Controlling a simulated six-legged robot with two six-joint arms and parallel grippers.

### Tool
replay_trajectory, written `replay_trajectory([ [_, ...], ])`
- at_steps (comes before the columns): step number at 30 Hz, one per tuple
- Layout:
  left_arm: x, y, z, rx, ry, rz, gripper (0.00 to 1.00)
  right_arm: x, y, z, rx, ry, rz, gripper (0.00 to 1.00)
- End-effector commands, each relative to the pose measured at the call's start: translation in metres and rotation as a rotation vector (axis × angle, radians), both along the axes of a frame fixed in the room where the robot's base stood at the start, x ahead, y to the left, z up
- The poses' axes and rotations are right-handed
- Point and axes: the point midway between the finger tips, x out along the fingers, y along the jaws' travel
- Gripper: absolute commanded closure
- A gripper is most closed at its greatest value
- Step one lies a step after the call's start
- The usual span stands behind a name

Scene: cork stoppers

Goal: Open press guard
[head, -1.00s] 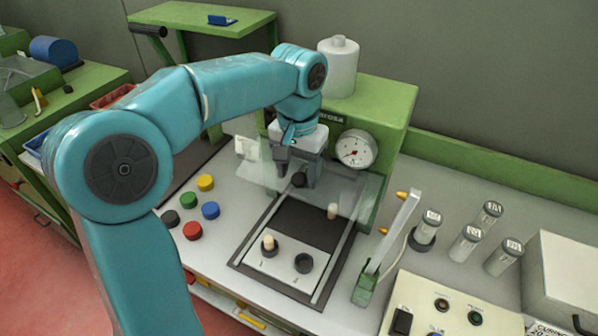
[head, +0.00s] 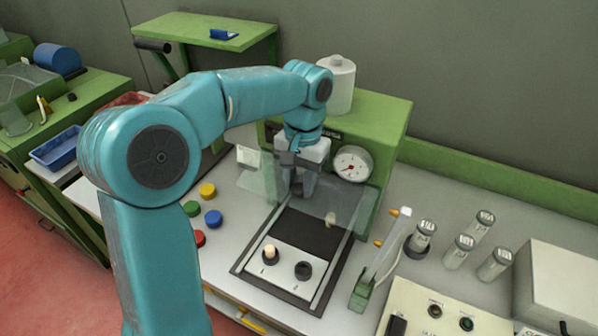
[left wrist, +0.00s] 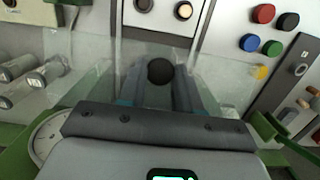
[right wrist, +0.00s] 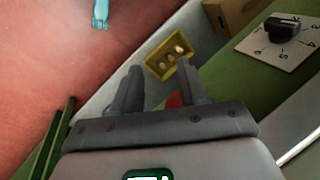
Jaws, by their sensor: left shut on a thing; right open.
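The press (head: 385,130) is a green housing with a round gauge. Its guard (head: 350,205) is a clear panel standing over the dark press bed. My left gripper (head: 299,190) is at the upper part of the guard, in front of the press head. In the left wrist view, a round black knob (left wrist: 160,71) on the clear guard (left wrist: 95,85) sits between the left fingers, and the gripper is shut on it. My right gripper (right wrist: 158,88) is open, in the right wrist view only, with a red thing (right wrist: 173,101) partly hidden behind its fingers.
A pale plate (head: 285,270) with a cork and a dark socket lies before the guard. Coloured caps (head: 208,190) lie to the left. Labelled vials (head: 460,252) and a slanted lever (head: 385,250) stand to the right. A white canister (head: 338,82) stands on the press.

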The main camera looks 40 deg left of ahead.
Motion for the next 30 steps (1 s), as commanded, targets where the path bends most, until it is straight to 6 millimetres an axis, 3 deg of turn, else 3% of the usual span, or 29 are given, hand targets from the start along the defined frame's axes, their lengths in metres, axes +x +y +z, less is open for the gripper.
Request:
replay_trajectory([
  [1,0.001,0.0,0.013,-0.002,0.002,0.0,1.0,0.0,0.0,0.014,0.0,0.0,0.0,0.57],
  [11,0.002,0.001,0.011,0.002,-0.012,0.001,1.0,0.0,0.0,0.01,0.0,0.0,0.0,0.57],
  [12,0.002,0.001,0.011,0.002,-0.012,0.002,0.54,0.0,0.0,0.01,0.0,0.001,0.0,0.57],
  [13,0.002,0.001,0.011,0.002,-0.012,0.002,0.44,0.0,0.0,0.01,0.0,0.001,0.0,0.57],
  [14,0.002,0.001,0.011,0.003,-0.011,0.002,0.41,0.0,0.0,0.01,0.0,0.001,0.0,0.57],
  [23,0.002,0.001,0.011,0.001,-0.005,0.001,0.41,0.0,0.0,0.01,0.0,0.0,0.0,0.57],
  [26,0.003,0.001,0.02,0.001,-0.006,0.001,0.41,0.0,0.0,0.01,0.0,0.0,0.0,0.57],
  [30,0.007,0.002,0.05,0.001,-0.01,0.001,0.41,0.0,0.0,0.012,0.0,0.0,0.0,0.57],
])
